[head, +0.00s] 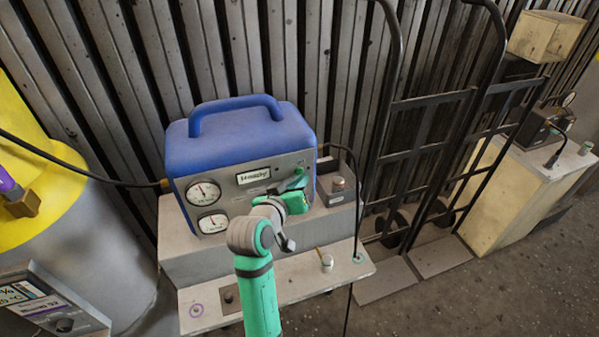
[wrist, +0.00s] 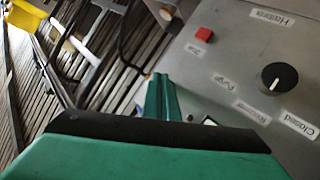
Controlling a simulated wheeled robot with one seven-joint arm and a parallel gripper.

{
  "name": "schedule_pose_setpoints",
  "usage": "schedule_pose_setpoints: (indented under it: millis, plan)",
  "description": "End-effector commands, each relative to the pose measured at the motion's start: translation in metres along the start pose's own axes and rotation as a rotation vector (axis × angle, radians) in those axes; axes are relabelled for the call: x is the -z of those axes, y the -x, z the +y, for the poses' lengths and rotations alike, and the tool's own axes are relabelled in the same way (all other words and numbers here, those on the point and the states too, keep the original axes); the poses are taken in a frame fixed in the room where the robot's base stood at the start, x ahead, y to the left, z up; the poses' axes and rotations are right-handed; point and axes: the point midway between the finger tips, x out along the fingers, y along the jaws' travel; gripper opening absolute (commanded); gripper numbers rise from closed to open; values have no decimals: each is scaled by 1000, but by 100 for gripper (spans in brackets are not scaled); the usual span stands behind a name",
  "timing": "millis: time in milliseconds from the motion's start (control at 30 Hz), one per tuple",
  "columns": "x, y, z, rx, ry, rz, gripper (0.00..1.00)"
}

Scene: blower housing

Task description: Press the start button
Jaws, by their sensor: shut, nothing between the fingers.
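The blue-cased machine (head: 240,140) has a grey front panel (head: 228,178) with two round gauges and a small display. My gripper (head: 299,176) is shut and empty, at the right part of this panel. In the wrist view its green fingers (wrist: 160,95) are together beside the panel's edge. I cannot tell whether they touch the panel. The wrist view shows a red button (wrist: 203,34) and a black knob (wrist: 279,77), with labels upside down. No start button can be made out for certain; my gripper hides part of the panel.
The machine stands on a grey plinth (head: 190,258). A small grey box (head: 335,190) is just right of it. A black hand truck (head: 425,140) leans farther right. A yellow and grey tank (head: 45,190) stands at left. Cables run from both sides of the machine.

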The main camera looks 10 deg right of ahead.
Motion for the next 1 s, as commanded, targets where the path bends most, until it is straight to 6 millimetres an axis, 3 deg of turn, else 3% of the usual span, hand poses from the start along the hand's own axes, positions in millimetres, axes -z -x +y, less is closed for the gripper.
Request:
schedule_pose_setpoints:
  millis: [1000]
  plan:
    - [4,-5,-4,0,0,0,0]
